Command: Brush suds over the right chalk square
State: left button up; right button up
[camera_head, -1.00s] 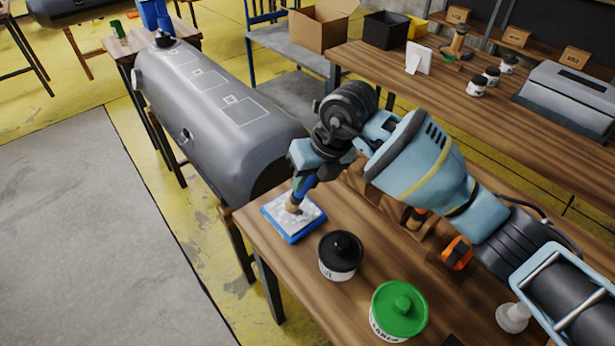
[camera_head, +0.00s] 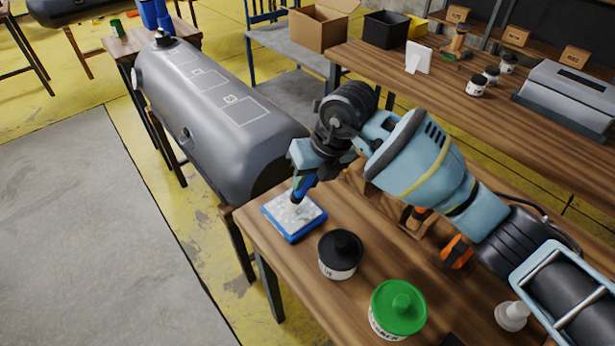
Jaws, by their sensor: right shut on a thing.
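My right gripper (camera_head: 305,170) is shut on a brush with a blue handle (camera_head: 303,187). The brush points down at a blue tray (camera_head: 290,236) of white suds (camera_head: 290,212) on the near bench, and its bristles are hard to make out against the suds. The right chalk square (camera_head: 240,111) is the nearest to the gripper and looks plain grey inside. My left gripper is not in view.
A black-lidded jar (camera_head: 340,255) and a green-lidded jar (camera_head: 398,308) stand on the near bench (camera_head: 290,275), right of the tray. An orange tool (camera_head: 457,252) lies behind them. A cardboard box (camera_head: 318,30) stands at the back.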

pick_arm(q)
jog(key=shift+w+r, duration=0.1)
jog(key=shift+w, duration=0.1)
pick_arm(e)
jog(key=shift+s+f, duration=0.1)
jog(key=shift+f, duration=0.1)
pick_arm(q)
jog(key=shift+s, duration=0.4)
pick_arm(e)
jog(key=shift+f, duration=0.1)
